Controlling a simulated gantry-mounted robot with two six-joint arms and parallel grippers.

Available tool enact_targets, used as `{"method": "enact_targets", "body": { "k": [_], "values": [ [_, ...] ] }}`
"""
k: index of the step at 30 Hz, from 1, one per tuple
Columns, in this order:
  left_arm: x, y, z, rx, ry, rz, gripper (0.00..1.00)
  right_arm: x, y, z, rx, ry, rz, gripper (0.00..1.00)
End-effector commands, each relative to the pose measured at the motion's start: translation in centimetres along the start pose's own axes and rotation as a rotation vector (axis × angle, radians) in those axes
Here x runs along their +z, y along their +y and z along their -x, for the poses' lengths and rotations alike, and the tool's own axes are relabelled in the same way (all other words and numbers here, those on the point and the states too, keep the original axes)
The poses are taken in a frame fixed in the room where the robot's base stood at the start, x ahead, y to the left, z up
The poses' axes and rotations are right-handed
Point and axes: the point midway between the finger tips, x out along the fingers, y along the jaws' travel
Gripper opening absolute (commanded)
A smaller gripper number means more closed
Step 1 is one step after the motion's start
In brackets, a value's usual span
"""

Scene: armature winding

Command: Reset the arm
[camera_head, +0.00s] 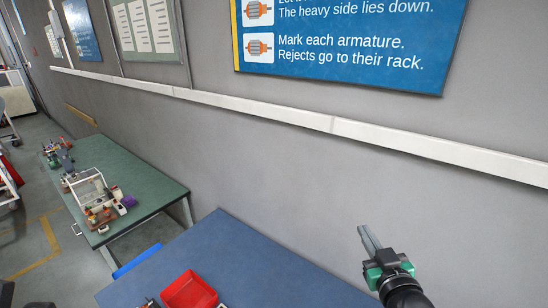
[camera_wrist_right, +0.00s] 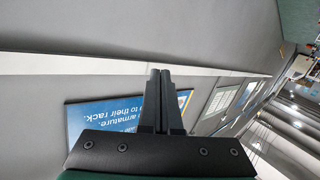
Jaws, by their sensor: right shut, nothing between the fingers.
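My right gripper (camera_head: 368,240) is at the lower right of the head view, raised in front of the grey wall beyond the blue table (camera_head: 250,252). Its two grey fingers are together and hold nothing. In the right wrist view the closed fingers (camera_wrist_right: 160,75) stand side by side in front of the wall. My left gripper is not visible in the head view.
A red bin (camera_head: 190,290) is on the blue table at the bottom, with small parts beside it, partly cut off. A green bench (camera_head: 150,185) with equipment stands farther left. A blue sign (camera_head: 345,45) and a white rail (camera_head: 375,132) are on the wall.

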Motion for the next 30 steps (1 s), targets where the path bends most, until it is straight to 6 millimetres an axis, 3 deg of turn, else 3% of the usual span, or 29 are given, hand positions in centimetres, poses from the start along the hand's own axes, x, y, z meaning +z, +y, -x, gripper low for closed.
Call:
{"method": "enact_targets", "body": {
  "k": [1,5,6,9,12,15,18,30],
  "values": [
    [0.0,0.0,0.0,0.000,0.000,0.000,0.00,-4.5,-0.1,1.1,0.003,0.097,-0.005,0.00],
    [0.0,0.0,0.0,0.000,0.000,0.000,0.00,-15.2,-0.2,5.9,0.013,0.348,-0.032,0.00],
    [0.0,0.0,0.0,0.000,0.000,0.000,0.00,-18.1,-0.1,7.9,0.015,0.427,-0.043,0.00],
    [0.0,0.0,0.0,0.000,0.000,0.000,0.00,-24.6,0.3,13.7,0.022,0.625,-0.076,0.00],
    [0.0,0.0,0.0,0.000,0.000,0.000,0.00,-28.7,1.1,19.6,0.030,0.794,-0.112,0.00],
    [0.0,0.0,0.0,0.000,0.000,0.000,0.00,-30.5,1.8,24.1,0.036,0.910,-0.144,0.00],
    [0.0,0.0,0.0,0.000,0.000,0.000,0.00,-31.1,2.1,26.4,0.030,0.969,-0.176,0.00],
    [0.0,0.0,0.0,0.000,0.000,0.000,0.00,-31.0,2.1,26.2,0.013,0.968,-0.209,0.00]
  ]
}}
